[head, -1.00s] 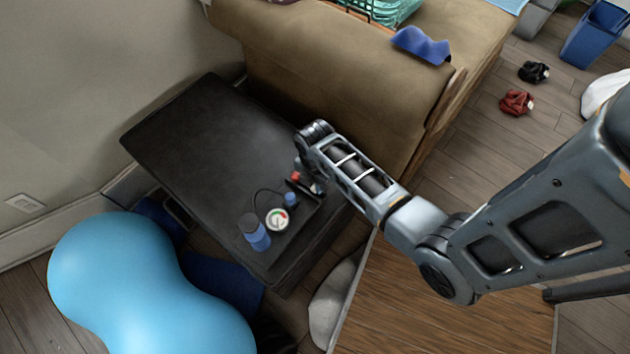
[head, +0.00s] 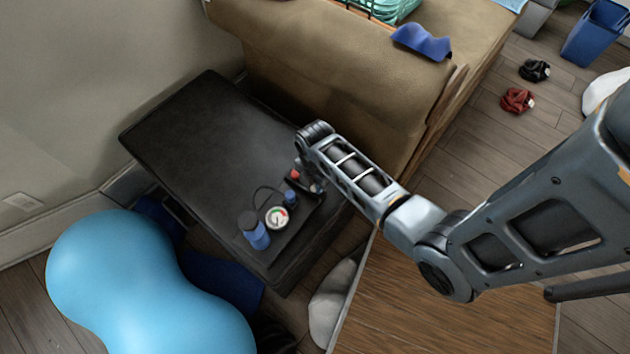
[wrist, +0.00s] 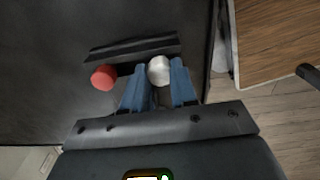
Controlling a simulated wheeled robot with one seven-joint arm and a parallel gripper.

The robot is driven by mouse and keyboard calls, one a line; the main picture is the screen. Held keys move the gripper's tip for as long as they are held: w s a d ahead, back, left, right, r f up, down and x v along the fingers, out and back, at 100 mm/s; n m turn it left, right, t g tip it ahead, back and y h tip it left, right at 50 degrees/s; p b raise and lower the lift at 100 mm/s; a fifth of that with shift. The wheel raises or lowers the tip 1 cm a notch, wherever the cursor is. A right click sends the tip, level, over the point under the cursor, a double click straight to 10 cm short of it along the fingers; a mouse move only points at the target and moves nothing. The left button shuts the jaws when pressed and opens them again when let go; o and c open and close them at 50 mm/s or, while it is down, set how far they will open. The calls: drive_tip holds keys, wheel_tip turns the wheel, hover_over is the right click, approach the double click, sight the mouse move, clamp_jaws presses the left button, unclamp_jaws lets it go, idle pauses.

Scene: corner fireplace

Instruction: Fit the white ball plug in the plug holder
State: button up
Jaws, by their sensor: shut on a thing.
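The white ball plug (wrist: 159,70) is between the two blue fingers of my gripper (wrist: 158,82) in the wrist view. My gripper is shut on it. The plug holder (wrist: 130,50) looks like a dark bar lying just beyond the fingertips. A red ball plug (wrist: 103,77) sits at its left part, left of the gripper. The white plug is beside the holder's right end; I cannot tell whether it is seated. In the head view my gripper (head: 312,184) is low over the black table's right edge, and the white plug is hidden there.
On the black table (head: 200,140) stand a pump gauge (head: 277,218), a small blue part (head: 291,198) and a blue bottle (head: 254,232), near the gripper. A brown sofa (head: 340,80) rises behind. A wooden surface (head: 450,310) lies at right. The table's far left is clear.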

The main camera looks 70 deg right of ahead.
drive_tip(key=shift+f, duration=0.4)
drive_tip(key=o, duration=1)
drive_tip(key=shift+r, duration=0.15)
wheel_tip(320, 180, up, 8)
drive_tip(key=shift+f+p, duration=0.2)
drive_tip(key=shift+p, duration=0.35)
drive_tip(key=shift+s+a, duration=0.1)
